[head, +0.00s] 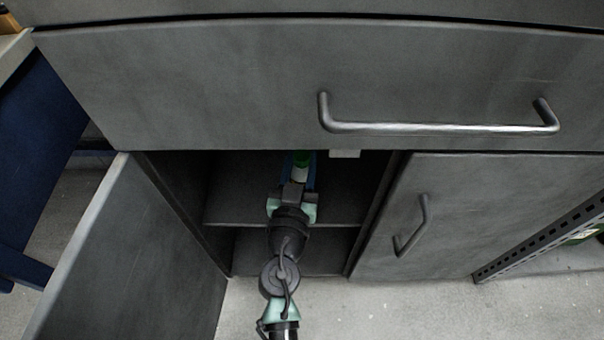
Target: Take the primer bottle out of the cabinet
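The grey cabinet (367,215) stands with its left door (135,260) swung open. My arm reaches into the opening, and my gripper (300,168) is inside, above the shelf.
A wide drawer (220,85) with a bar handle (440,127) overhangs the opening. The right door (460,215) is shut. A small pale block (344,153) shows under the drawer's edge. A blue frame (40,150) stands left, a perforated metal upright (545,235) right.

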